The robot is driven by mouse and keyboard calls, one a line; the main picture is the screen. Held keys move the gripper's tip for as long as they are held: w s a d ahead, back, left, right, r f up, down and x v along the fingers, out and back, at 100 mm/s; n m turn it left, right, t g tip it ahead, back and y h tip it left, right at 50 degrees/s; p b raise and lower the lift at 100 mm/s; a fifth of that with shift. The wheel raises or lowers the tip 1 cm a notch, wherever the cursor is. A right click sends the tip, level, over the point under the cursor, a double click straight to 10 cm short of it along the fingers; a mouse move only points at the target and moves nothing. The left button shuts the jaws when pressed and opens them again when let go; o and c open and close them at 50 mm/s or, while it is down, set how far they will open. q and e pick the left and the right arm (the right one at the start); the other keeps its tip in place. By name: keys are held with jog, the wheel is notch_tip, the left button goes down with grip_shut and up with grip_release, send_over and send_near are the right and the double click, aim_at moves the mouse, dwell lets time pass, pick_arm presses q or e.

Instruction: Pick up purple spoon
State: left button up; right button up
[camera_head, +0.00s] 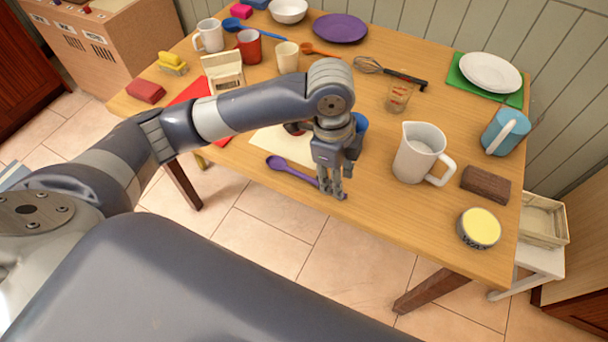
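The purple spoon (293,171) lies near the front edge of the wooden table (440,227). Its bowl is to the left and its handle runs right, under my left gripper (333,189). My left gripper points down, with its fingertips at the handle near its right end. The fingers hide part of the handle, and I cannot tell whether they are apart or shut on it. My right gripper is out of view.
A cream board (283,145) lies just behind the spoon. A blue item (361,123) shows partly behind my gripper. A white pitcher (420,153), brown block (486,184) and yellow-topped tin (479,228) stand to the right. Bare table lies between spoon and tin.

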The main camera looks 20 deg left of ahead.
pick_arm(q)
jog(key=w+a+r+y, duration=0.1)
jog(key=w+a+r, duration=0.1)
jog(key=a+r, duration=0.15)
send_over(317, 181)
jog(key=shift+m+g, duration=0.3)
jog(key=f, duration=0.5)
jog(key=shift+s+d, duration=0.25)
jog(key=shift+s, duration=0.05)
jog(key=shift+w+a+f, duration=0.15)
jog(key=shift+f, duration=1.35)
jog(key=shift+w+a+f, duration=0.1)
jog(key=shift+f, duration=1.35)
grip_shut()
